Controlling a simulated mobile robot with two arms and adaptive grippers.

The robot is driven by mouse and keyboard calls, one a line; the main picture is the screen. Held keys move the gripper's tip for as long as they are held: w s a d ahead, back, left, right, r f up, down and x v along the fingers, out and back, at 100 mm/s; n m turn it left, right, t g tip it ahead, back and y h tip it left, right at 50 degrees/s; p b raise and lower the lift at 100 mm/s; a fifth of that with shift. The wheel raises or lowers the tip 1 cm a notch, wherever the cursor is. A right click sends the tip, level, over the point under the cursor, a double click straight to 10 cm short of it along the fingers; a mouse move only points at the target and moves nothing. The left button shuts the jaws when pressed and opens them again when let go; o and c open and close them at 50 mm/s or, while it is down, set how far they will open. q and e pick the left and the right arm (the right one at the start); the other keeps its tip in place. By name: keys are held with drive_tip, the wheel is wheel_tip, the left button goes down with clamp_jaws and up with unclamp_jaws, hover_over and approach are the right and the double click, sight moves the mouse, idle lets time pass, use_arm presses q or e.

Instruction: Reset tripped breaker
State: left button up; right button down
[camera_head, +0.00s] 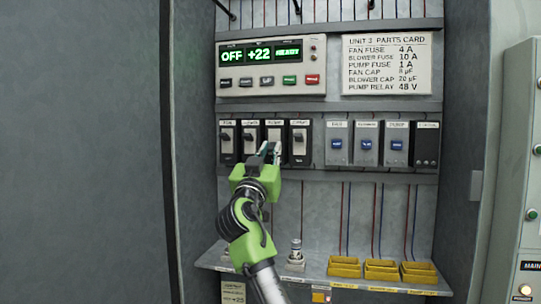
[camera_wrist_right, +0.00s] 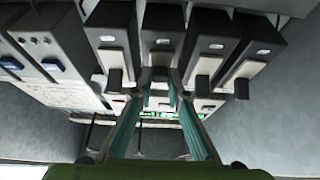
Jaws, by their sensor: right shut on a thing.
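A row of black breakers with pale switch plates is on the cabinet's back wall: the first (camera_head: 227,142), the second (camera_head: 250,140), the third (camera_head: 275,132) and the fourth (camera_head: 300,143). My right gripper (camera_head: 269,153) is in front of the third breaker and partly hides it. In the right wrist view, which looks from below, its teal fingers (camera_wrist_right: 159,92) close around the toggle of the third breaker (camera_wrist_right: 163,28). The lever's exact position is hidden between the fingers. The neighbouring toggles stand clear of the fingers. My left gripper is not in view.
A control panel (camera_head: 271,90) above reads OFF, +22 and READY. A parts card (camera_head: 387,63) is beside it. Grey modules with blue buttons (camera_head: 366,144) are to the right. Yellow bins (camera_head: 381,270) stand on the lower shelf (camera_head: 310,276). The cabinet's side walls bound the space.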

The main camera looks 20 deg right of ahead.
drive_tip(key=c, duration=2)
unclamp_jaws()
drive_tip(key=shift+o, duration=0.2)
drive_tip(key=v, duration=1.2)
drive_tip(key=shift+d+f, duration=0.1)
